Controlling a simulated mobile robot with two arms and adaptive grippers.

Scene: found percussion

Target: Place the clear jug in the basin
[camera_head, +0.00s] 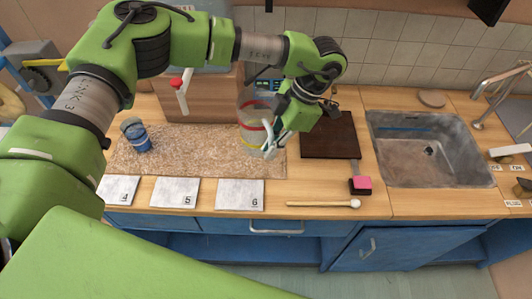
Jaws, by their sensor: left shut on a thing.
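The clear jug (255,112) is in the middle of the head view, over the right end of the speckled mat. It is see-through, with a red band and a yellowish band lower down. My left gripper (275,140) reaches in from above and right and is shut on the jug; its dark and green body hides part of the jug's right side. I cannot tell whether the jug touches the mat. The basin (400,160), a grey metal sink, lies to the right and looks empty, with a drain. My right gripper is not in view.
A dark board (330,135) lies between the jug and the basin. The speckled mat (195,150) holds a blue cup (136,134). A pink block (360,185) and a mallet (325,204) lie near the front edge. A faucet (495,90) stands at the basin's right.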

